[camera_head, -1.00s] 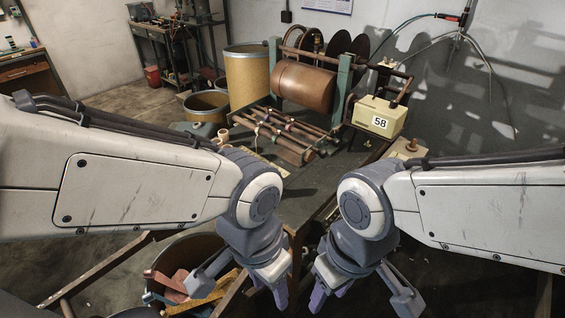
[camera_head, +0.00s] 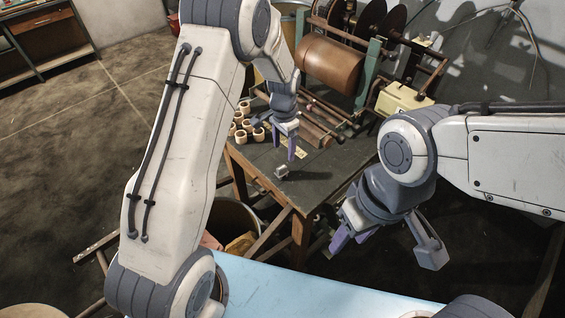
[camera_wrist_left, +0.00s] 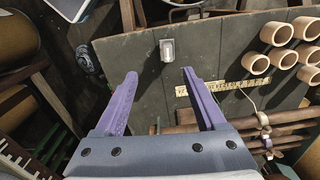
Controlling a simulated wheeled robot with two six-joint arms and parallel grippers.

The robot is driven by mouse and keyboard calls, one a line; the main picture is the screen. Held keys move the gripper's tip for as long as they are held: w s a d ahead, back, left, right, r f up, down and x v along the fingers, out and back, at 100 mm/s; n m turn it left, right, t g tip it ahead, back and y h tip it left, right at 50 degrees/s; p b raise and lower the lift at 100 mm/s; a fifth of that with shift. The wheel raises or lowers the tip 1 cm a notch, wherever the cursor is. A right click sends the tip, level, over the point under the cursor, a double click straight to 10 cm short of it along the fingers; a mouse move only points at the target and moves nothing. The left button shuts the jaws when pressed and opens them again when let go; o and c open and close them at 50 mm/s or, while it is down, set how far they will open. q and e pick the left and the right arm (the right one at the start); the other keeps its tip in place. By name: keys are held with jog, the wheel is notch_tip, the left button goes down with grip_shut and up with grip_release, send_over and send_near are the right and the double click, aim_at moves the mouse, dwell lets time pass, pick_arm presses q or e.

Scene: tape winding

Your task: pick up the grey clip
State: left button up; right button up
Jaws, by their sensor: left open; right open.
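The grey clip (camera_head: 281,171) is a small piece lying near the front edge of the dark worktable (camera_head: 330,180). In the left wrist view the clip (camera_wrist_left: 167,50) lies on the bare tabletop, a little beyond the fingertips and roughly between their lines. My left gripper (camera_head: 284,150) points down above the table, just behind the clip in the head view. Its purple fingers are apart and empty in the left wrist view (camera_wrist_left: 160,73). My right gripper (camera_head: 350,240) is open and empty, in front of the table's right side.
Several tan cardboard rings (camera_head: 242,122) stand at the table's left; they show at the right in the wrist view (camera_wrist_left: 284,46). A yellowish scale strip (camera_wrist_left: 220,87) lies near them. The winding machine with its brown roller (camera_head: 331,68) stands behind. A bin (camera_head: 236,222) is below.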

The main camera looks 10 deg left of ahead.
pick_arm(q)
jog(key=p, duration=0.2)
send_over(282, 167)
jog(key=f, duration=0.6)
jog(key=shift+s+a+f, duration=0.2)
jog(key=shift+f, duration=0.5)
notch_tip(282, 167, down, 3)
jog(key=shift+w+d+f+p, duration=0.1)
jog(key=shift+d+f+p, duration=0.05)
jog(key=shift+p, duration=0.9)
jog(key=shift+f, duration=0.55)
grip_shut()
